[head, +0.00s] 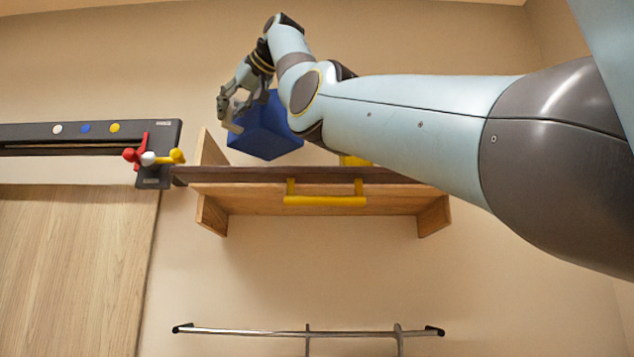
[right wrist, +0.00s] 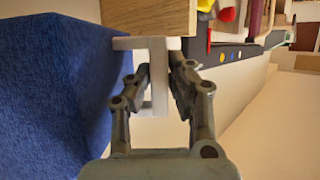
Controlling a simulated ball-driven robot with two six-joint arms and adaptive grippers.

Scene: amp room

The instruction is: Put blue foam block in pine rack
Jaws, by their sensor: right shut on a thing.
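The blue foam block (head: 265,130) is at the left end of the pine rack (head: 240,201), just above its dark front edge and beside its left end panel. Whether it touches the rack is unclear. My right gripper (head: 234,112) is at the block's upper left side, shut on a pale handle attached to the block. In the right wrist view, the fingers (right wrist: 160,80) close on the white handle (right wrist: 158,62), with the blue block (right wrist: 55,90) filling the left and a wooden part of the rack (right wrist: 150,18) above. My left gripper is out of view.
A yellow handle (head: 325,200) is on the rack's front, and a yellow thing (head: 355,161) shows behind my right arm. A dark rail with coloured dots (head: 87,128) and red, white and yellow knobs (head: 150,157) is left. A metal bar (head: 260,331) is below.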

